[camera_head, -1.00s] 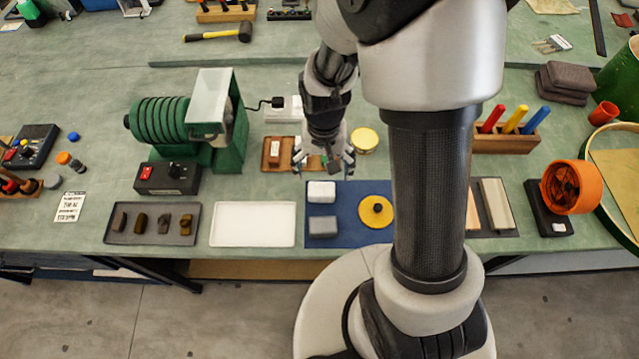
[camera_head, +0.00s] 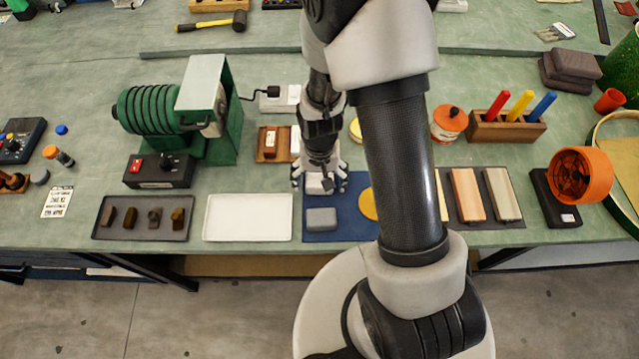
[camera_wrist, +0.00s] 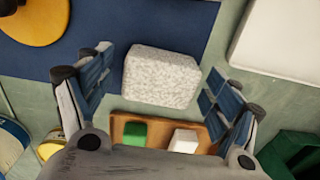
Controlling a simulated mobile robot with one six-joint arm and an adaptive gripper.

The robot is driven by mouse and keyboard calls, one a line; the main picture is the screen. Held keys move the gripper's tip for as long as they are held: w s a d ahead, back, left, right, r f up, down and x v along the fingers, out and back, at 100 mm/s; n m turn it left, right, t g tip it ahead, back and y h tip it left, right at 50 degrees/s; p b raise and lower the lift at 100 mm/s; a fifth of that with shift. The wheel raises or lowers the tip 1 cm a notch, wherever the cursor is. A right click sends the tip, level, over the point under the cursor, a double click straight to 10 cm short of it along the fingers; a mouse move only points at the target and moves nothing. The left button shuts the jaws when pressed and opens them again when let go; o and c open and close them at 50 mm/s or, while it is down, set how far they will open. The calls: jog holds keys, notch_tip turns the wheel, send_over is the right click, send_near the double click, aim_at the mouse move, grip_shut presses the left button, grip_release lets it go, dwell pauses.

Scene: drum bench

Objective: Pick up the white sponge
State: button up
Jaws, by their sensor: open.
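The white sponge (camera_wrist: 160,77) is a speckled white block lying on the blue mat (camera_wrist: 90,22). In the wrist view it sits between and just beyond the two spread fingers of my gripper (camera_wrist: 155,88), with gaps on both sides. My gripper is open and empty. A grey sponge (camera_head: 321,219) lies on the mat in front of the white one.
A yellow disc (camera_head: 367,205) lies on the mat, partly hidden by my arm. A white tray (camera_head: 248,217) is left of the mat. A wooden tray (camera_wrist: 125,125) with a green and a white block lies behind the sponge. A green drum machine (camera_head: 190,110) stands at the back left.

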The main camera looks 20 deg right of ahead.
jog(key=shift+r, duration=0.1)
jog(key=shift+c, duration=0.3)
jog(key=c, duration=0.8)
jog(key=shift+c, duration=0.2)
